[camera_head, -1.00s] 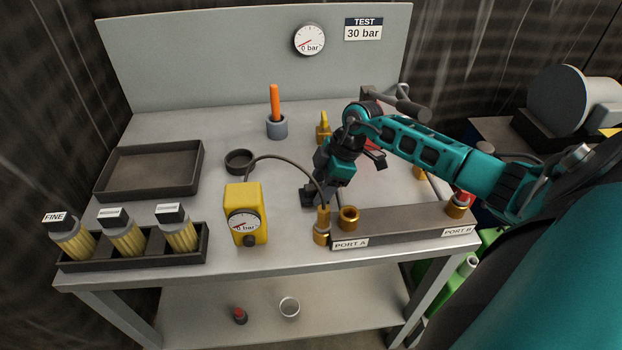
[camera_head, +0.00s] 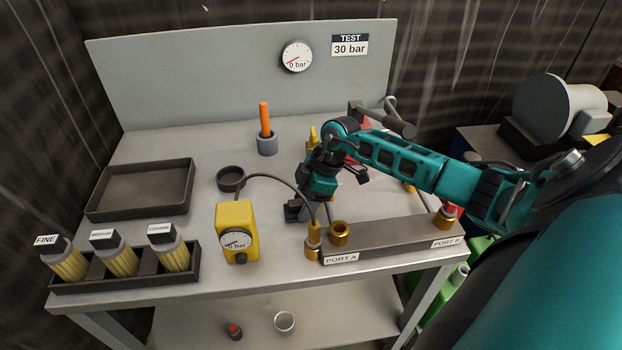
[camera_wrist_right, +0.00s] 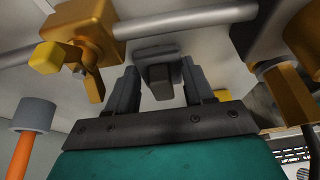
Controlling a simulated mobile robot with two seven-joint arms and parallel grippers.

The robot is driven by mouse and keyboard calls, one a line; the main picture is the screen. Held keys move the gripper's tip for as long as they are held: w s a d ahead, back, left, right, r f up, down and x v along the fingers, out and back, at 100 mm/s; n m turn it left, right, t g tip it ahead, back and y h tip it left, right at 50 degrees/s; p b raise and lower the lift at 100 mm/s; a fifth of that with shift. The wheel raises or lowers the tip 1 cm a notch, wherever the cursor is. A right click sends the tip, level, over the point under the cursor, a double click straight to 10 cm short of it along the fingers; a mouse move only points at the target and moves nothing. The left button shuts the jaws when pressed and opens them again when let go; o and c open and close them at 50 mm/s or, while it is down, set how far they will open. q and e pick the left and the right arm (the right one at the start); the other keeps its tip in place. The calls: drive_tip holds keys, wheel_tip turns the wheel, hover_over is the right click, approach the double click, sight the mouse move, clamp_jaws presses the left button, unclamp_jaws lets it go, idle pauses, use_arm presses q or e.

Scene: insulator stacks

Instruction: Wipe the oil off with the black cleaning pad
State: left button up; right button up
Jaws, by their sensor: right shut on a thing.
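My right gripper (camera_head: 297,210) is low over the bench, just behind the brass Port A fitting (camera_head: 313,242) and right of the yellow gauge pump (camera_head: 236,228). In the right wrist view its two fingers (camera_wrist_right: 160,88) stand either side of a dark block with a grey top (camera_wrist_right: 158,72), which looks like the black cleaning pad, and are shut on it. Whether the pad touches the bench is hard to tell. I cannot make out any oil; the gripper and arm hide part of the bench. My left gripper is not in view.
A hose arcs from the pump to the Port A fitting, close to the gripper. The manifold block (camera_head: 390,241) lies in front. A filter rack (camera_head: 126,284) is front left.

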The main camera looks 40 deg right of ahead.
sight(288, 210)
drive_tip(key=shift+w+a, duration=0.55)
drive_tip(key=shift+a, duration=0.3)
drive_tip(key=shift+w+a, duration=0.55)
drive_tip(key=shift+a, duration=0.3)
